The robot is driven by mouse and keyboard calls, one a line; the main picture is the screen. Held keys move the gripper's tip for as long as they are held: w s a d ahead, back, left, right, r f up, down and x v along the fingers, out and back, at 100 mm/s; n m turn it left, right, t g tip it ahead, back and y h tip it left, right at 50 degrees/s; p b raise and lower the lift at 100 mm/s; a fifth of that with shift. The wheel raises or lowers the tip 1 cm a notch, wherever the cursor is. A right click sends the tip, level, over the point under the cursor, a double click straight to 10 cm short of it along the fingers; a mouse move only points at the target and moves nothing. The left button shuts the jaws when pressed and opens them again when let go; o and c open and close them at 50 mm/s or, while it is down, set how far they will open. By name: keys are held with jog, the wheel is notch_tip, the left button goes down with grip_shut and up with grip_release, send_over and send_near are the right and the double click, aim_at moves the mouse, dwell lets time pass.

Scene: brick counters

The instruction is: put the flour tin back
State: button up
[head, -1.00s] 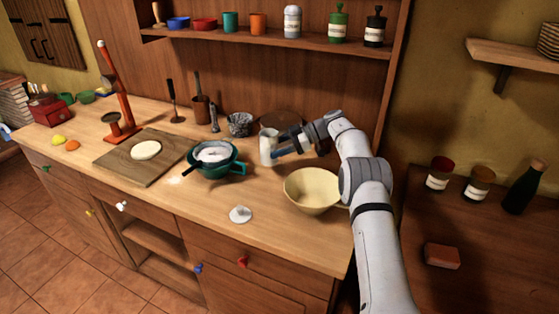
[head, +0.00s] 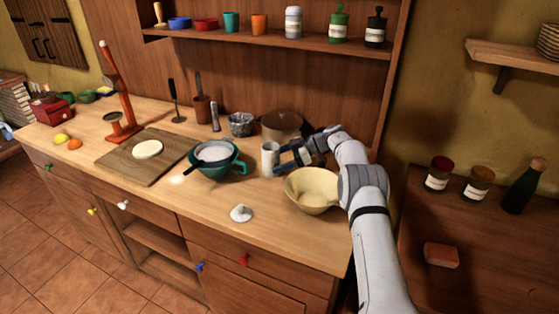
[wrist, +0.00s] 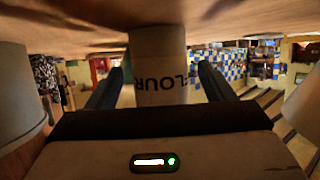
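The flour tin (head: 269,160) is a pale cylinder, upright on the counter between the teal strainer bowl and the cream bowl. In the wrist view the flour tin (wrist: 160,62) appears upside down, with its FLOUR label facing me. My gripper (head: 283,160) comes at it from the right, low over the counter. In the wrist view the dark fingers of my gripper (wrist: 162,85) are spread to either side of the tin, with a gap on each side. How far they reach around the tin is unclear. A white knobbed lid (head: 241,214) lies near the counter's front edge.
The cream bowl (head: 313,190) stands close under my forearm. The teal strainer bowl (head: 232,168) is left of the tin. A brown round object (head: 283,125) and a grey crock (head: 241,124) are behind. The shelf (head: 265,38) above holds tins and cups, with gaps between some.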

jog(key=shift+d+r, duration=0.2)
jog(key=b+v, duration=0.1)
jog(key=v, duration=0.6)
jog(key=shift+w+r, duration=0.1)
